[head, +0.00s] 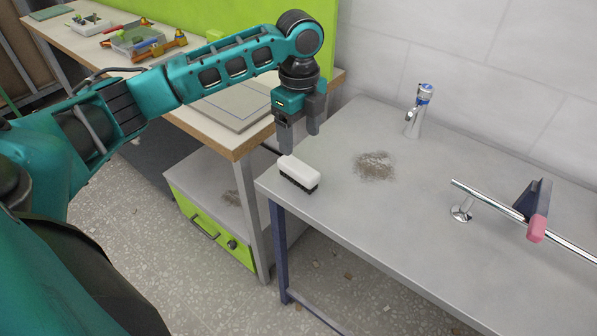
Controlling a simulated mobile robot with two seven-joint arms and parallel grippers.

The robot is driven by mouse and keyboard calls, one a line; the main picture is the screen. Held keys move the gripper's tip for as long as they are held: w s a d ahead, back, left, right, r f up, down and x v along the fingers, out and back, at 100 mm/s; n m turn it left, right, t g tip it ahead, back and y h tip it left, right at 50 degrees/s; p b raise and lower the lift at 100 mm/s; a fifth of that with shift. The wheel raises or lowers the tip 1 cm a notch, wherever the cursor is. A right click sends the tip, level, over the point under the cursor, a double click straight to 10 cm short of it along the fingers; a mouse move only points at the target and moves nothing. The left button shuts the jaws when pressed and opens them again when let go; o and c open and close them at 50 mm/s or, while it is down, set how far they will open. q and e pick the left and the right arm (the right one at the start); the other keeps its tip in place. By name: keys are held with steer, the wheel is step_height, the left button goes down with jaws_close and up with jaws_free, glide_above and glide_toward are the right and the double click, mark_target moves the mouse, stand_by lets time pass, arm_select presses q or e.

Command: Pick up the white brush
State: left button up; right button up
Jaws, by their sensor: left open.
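The white brush (299,170) lies near the left end of the grey table (400,215), with its white back up and dark bristles down. My left gripper (299,142) hangs above and just behind the brush, fingers pointing down. Its jaws are open, and no object shows between them. The fingertips look close to the brush, but I cannot tell whether they touch it. My right gripper does not show.
A patch of brown dirt (374,166) lies right of the brush. A tap (418,110) stands at the back, and a metal rail (560,245) runs at the right. A wooden-edged bench (215,135) stands at the left, above a green drawer (212,232).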

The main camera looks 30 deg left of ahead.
mark_target(298, 165)
arm_select(q)
steer(key=f, duration=0.2)
steer(key=a+f, duration=0.1)
steer(key=f, duration=0.1)
steer(key=f+b, duration=0.1)
steer(key=f, duration=0.1)
steer(key=shift+w+a, duration=0.25)
steer(key=shift+w+d+f+b, duration=0.1)
steer(key=shift+d+f+b, duration=0.1)
steer(key=shift+f, duration=1.15)
steer(key=shift+w+d+f+b, duration=0.1)
steer(key=shift+f+b, duration=0.05)
steer(key=shift+f, duration=1.15)
steer(key=shift+c, duration=0.3)
steer(key=c, duration=1)
step_height(298, 165, up, 20)
steer(key=shift+r+p, duration=0.1)
steer(key=shift+p, duration=1.15)
